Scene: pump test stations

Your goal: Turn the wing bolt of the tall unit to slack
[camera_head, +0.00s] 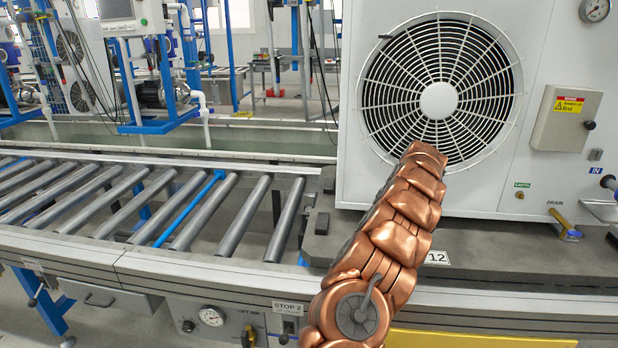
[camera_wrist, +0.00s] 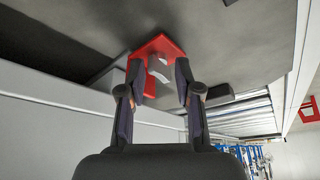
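The tall unit (camera_head: 345,100) is a white cabinet with a big round fan grille, standing on the dark bench in the head view. No wing bolt can be made out in that view, where my copper arm crosses in front of the unit and its far end is out of sight. In the wrist view my gripper (camera_wrist: 159,75) has its two dark fingers apart. A red angular part (camera_wrist: 157,48) with a pale piece at its middle lies just past and between the fingertips. I cannot tell whether this is the wing bolt, or whether the fingers touch it.
A roller conveyor (camera_head: 205,205) runs left of the unit. A grey control box (camera_head: 566,118), a gauge (camera_head: 595,8) and a brass drain valve (camera_head: 562,222) are at the unit's right. A dark block (camera_head: 322,223) lies on the bench edge beside my arm.

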